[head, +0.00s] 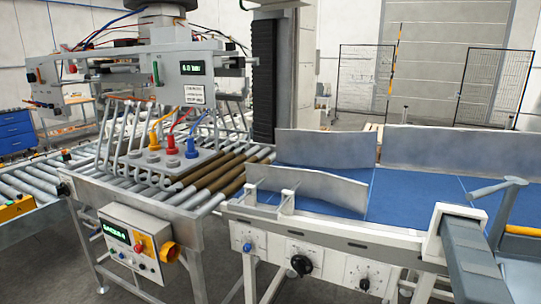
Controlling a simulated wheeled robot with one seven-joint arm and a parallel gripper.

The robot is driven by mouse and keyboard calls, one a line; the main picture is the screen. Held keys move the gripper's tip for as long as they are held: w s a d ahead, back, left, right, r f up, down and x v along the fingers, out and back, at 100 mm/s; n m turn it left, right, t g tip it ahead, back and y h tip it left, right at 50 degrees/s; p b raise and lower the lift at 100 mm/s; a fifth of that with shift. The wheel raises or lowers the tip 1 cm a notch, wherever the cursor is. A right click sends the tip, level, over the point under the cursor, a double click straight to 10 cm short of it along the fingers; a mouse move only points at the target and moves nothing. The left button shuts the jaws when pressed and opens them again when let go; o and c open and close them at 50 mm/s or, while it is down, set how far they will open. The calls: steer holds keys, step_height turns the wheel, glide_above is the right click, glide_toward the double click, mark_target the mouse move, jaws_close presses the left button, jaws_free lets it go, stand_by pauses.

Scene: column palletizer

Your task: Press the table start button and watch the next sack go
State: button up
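A grey control box (131,246) hangs on the front of the roller table (200,213). It has a lit green display (116,230), a red button (139,248) and several small dark and light controls below. Their labels are too small to read, so I cannot tell which one is the start button. A yellow part (169,251) sits at the box's right side. No sack shows on the rollers or on the visible part of the blue belt (400,193). My gripper is not in view.
The palletizer's hooked head (165,75) hangs over the rollers, with hooks low near them. Dark knobs (301,264) and a blue knob (247,247) are on the belt conveyor's front. A grey post with a lever (505,187) stands at right. Mesh fences (365,75) stand behind.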

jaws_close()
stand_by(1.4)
